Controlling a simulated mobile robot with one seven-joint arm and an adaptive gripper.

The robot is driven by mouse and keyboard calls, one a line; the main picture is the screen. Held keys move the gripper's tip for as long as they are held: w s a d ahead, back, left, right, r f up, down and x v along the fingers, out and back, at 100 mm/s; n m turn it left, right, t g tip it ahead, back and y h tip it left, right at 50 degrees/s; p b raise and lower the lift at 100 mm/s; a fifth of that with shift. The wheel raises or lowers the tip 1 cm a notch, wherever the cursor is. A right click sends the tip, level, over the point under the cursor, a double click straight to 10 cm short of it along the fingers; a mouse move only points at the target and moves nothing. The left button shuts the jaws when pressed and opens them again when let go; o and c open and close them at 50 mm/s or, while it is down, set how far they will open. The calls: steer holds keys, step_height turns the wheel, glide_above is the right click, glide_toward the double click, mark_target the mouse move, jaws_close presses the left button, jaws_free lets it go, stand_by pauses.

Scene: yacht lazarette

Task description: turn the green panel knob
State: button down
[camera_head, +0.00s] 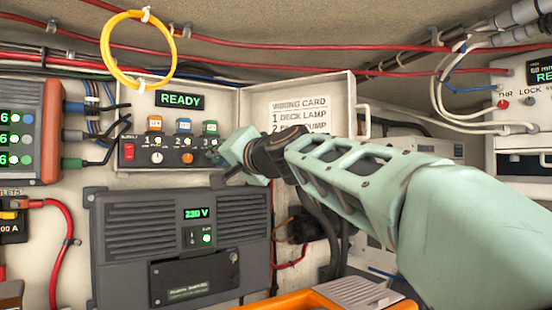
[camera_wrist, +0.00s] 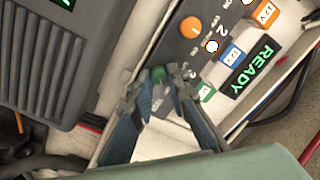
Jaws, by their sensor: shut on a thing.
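The green panel knob (camera_wrist: 158,74) is the third knob on the dark switch panel (camera_head: 172,158), which also shows in the wrist view (camera_wrist: 205,22). My gripper (camera_wrist: 157,82) has its fingertips closed on either side of the knob, with part of it showing between them. In the head view my gripper (camera_head: 232,165) reaches the panel's right end from the right and hides the green knob there. The pointing direction of the knob cannot be told.
The orange knob (camera_wrist: 190,27) is next to the green one, and a white knob (camera_head: 157,157) is further left. A READY display (camera_head: 181,100) is above them. The open lid (camera_head: 355,92) with the wiring card is right of the panel. A grey 230 V unit (camera_head: 145,225) is below.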

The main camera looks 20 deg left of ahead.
stand_by(0.3)
steer(key=c, duration=1.8)
jaws_free()
steer(key=shift+c, duration=0.2)
step_height(320, 180, up, 10)
